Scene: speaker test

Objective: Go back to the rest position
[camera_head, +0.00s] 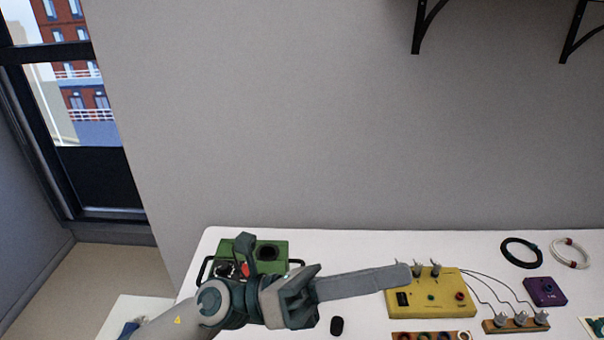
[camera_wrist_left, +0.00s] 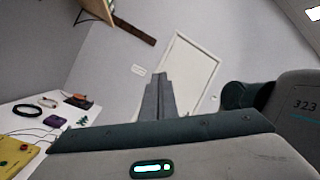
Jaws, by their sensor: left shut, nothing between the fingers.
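My left gripper (camera_head: 402,276) reaches in from the lower left in the head view, over the white table. Its long grey fingers are together and hold nothing. They point right, and their tips overlap the upper left part of the yellow box in the picture; I cannot tell how high above it they are. In the left wrist view the shut fingers (camera_wrist_left: 158,80) point toward a wall with a white door (camera_wrist_left: 188,72). My right gripper is in neither view.
The white table (camera_head: 360,240) bears a green box (camera_head: 268,246) partly behind my arm, a yellow box (camera_head: 440,300) wired to a wooden strip (camera_head: 505,326), a purple box (camera_head: 545,291), and black (camera_head: 505,243) and white (camera_head: 556,243) cable coils. Shelf brackets (camera_head: 418,28) hang above.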

